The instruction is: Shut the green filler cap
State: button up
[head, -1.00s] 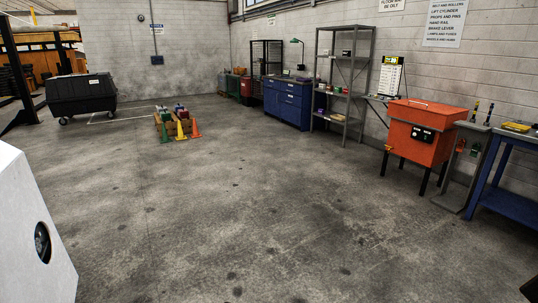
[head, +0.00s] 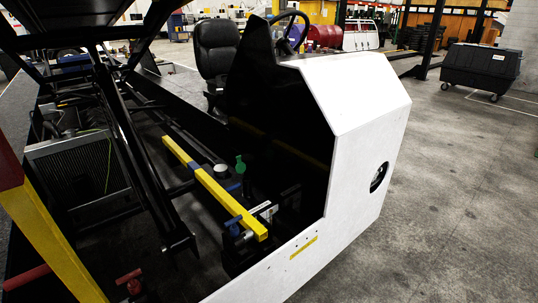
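The green filler cap (head: 240,164) shows in the head view, inside the open engine bay of the belt loader. It stands up on edge, tilted open. A pale round filler neck (head: 220,170) is just to its left, and the cap does not cover it. The cap is small in the picture, so its hinge cannot be made out. My gripper is not in view.
A yellow bar (head: 205,185) runs across the bay in front of the cap. A dark strut (head: 140,160) rises at left. The white body panel (head: 350,110) stands to the right. A red handle (head: 130,279) is at the near edge. Open floor (head: 450,180) lies at right.

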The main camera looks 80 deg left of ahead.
aim_at(240, 167)
jog(key=u, duration=1.7)
jog(key=i, duration=1.8)
jog(key=u, duration=1.65)
jog(key=i, duration=0.5)
jog(key=u, duration=0.7)
